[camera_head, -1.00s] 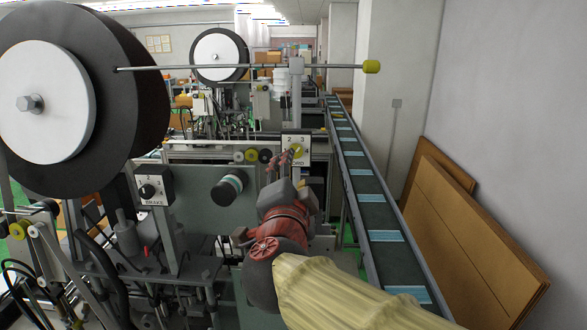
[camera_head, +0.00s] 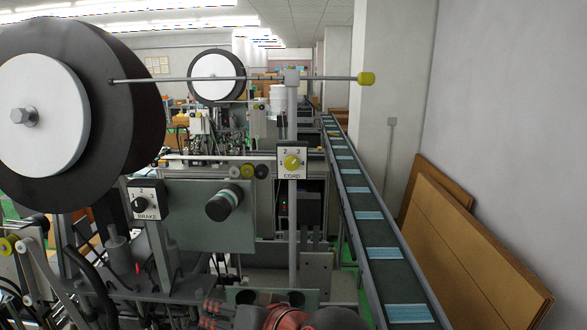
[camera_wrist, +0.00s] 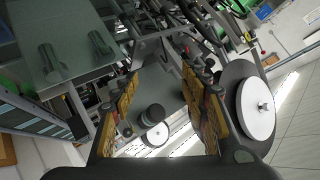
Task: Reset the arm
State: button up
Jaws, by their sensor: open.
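My gripper (camera_head: 212,312) shows only partly at the bottom edge of the head view, low in front of the machine. In the wrist view its two fingers (camera_wrist: 160,88) stand apart, with orange-yellow inner pads and nothing held between them.
A large black reel (camera_head: 135,100) stands at upper left; it also shows in the wrist view (camera_wrist: 233,80). A conveyor (camera_head: 358,205) carrying blue masks runs along the right. Brown boards (camera_head: 465,235) lean on the wall. Machine frames and hoses crowd the lower left.

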jog(key=s+d+f+g+h+b, duration=0.1)
jog(key=s+d+f+b, duration=0.3)
jog(key=d+f, duration=0.4)
jog(key=s+d+f+m+g+h+b, duration=0.1)
jog(key=s+d+f+h+b, duration=0.3)
jog(key=d+f, duration=0.4)
jog(key=s+d+f+h+b, duration=0.3)
jog(key=d+f, duration=0.6)
jog(key=d, duration=0.5)
jog(key=s+b, duration=0.1)
jog(key=b, duration=0.1)
jog(key=shift+s+d+g+b, duration=0.2)
jog(key=shift+g+b, duration=0.2)
